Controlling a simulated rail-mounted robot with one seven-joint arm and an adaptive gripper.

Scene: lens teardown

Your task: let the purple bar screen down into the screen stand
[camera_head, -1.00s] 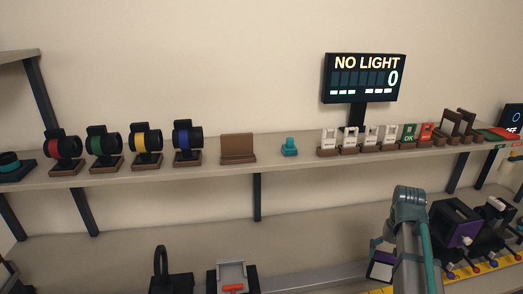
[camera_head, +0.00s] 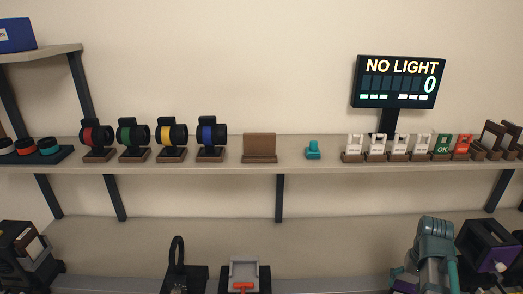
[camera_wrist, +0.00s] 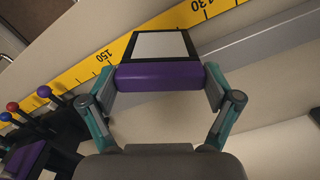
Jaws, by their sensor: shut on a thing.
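In the wrist view my gripper (camera_wrist: 162,88) is shut on the purple bar screen (camera_wrist: 162,77). One finger is at each end of its purple bar. The pale panel in a dark frame extends from the bar, away from my gripper. In the head view my arm is at the lower right, and only a sliver of purple (camera_head: 402,286) shows beside it at the bottom edge. I cannot tell for sure which thing is the screen stand. No stand shows directly under the screen in the wrist view.
A yellow ruler strip (camera_wrist: 92,72) runs behind the screen. Pegs with coloured knobs (camera_wrist: 13,107) are at left. A dark box with a purple face (camera_head: 490,247) stands right of my arm. A shelf (camera_head: 330,160) holds lenses, a brown stand (camera_head: 259,148) and cards. The sign reads NO LIGHT (camera_head: 400,82).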

